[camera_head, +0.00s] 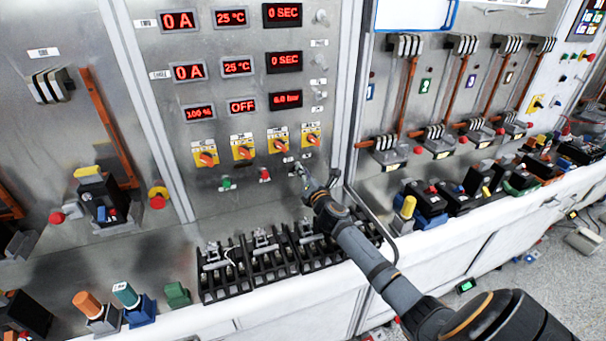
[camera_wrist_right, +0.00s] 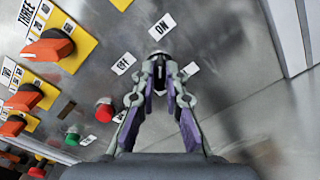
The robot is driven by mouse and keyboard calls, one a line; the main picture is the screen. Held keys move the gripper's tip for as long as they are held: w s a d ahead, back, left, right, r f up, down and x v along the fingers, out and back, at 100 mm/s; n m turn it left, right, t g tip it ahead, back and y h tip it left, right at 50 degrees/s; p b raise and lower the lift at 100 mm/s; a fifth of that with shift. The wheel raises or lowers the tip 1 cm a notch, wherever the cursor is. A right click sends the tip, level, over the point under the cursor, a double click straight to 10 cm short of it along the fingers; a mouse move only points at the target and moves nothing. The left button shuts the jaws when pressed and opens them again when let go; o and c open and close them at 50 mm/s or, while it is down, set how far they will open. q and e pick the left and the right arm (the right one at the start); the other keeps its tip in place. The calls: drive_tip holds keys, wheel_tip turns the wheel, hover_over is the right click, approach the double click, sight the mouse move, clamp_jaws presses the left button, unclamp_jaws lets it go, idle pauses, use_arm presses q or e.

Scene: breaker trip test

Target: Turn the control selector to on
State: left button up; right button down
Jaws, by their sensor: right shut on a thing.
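My right gripper (camera_head: 299,169) is at the lower right of the middle panel, below the yellow-backed orange selectors. In the right wrist view its fingertips (camera_wrist_right: 160,62) are closed together on the control selector, which sits between a white OFF label (camera_wrist_right: 123,64) and a white ON label (camera_wrist_right: 162,26). The selector itself is almost wholly hidden by the fingers, so I cannot tell which label it points to. My left gripper is not in view.
A red button (camera_head: 265,174) and a green button (camera_head: 226,183) are left of the gripper. An orange selector (camera_wrist_right: 48,46) is close by at upper left in the wrist view. Black terminal blocks (camera_head: 268,265) stand on the ledge below.

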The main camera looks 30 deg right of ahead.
drive_tip(key=shift+f+m, duration=0.1)
drive_tip(key=shift+m, duration=0.2)
drive_tip(key=c, duration=1.4)
unclamp_jaws()
drive_tip(key=shift+s, duration=0.1)
drive_tip(key=v, duration=1.2)
